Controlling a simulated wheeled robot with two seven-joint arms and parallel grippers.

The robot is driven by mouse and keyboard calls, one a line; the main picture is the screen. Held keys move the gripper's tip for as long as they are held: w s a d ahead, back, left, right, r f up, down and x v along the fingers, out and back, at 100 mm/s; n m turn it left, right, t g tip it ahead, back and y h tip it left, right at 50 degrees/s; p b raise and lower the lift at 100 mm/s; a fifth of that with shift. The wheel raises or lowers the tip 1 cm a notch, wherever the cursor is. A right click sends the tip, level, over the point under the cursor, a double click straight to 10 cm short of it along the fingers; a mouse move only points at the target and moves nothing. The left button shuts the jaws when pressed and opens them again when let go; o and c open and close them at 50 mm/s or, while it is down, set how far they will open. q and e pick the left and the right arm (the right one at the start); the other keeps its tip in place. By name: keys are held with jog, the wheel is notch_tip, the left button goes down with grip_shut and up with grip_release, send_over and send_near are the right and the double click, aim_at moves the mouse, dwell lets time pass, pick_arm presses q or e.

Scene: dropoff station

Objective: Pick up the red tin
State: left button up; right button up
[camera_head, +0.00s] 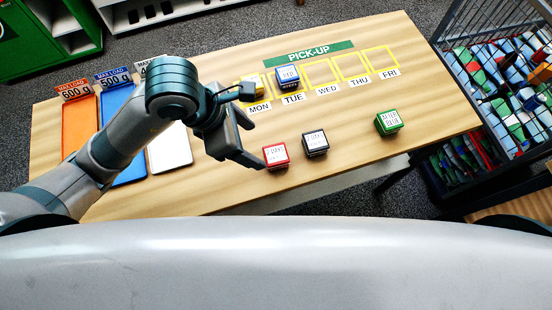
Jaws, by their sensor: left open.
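The red tin (276,156) stands on the wooden table near its front edge, with a pale labelled top facing up. My left gripper (252,143) is open just to the left of the red tin and above the table, with its fingers pointing toward the tin. Nothing shows between the fingers. I cannot tell whether the nearer finger touches the tin. My right gripper is not in view.
A black tin (315,144) stands close to the right of the red one, and a green tin (388,122) farther right. A wire crate (500,80) stands right.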

aim_at(275, 154)
pick_arm(q)
jog(key=x, duration=0.6)
jog(key=shift+d+f, duration=0.15)
jog(key=shift+f, duration=0.1)
jog(key=shift+w+d+f, duration=0.1)
jog(key=shift+d+f, duration=0.1)
jog(key=shift+f, duration=0.25)
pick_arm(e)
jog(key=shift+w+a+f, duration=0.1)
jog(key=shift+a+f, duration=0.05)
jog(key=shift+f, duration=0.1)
pick_arm(q)
jog(key=shift+w+d+f+p, duration=0.1)
jog(key=shift+d+f+p, duration=0.25)
jog(key=shift+p, duration=0.2)
jog(key=p+x, duration=0.1)
jog(key=x, duration=0.2)
jog(key=shift+w+d+r, duration=0.1)
jog(key=shift+w+r, duration=0.05)
jog(key=shift+w, duration=0.05)
jog(key=shift+w+d+f+p, duration=0.1)
jog(key=shift+d+f+p, duration=0.15)
jog(key=shift+f, duration=0.4)
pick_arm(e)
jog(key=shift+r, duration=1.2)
pick_arm(q)
jog(key=shift+c, duration=0.7)
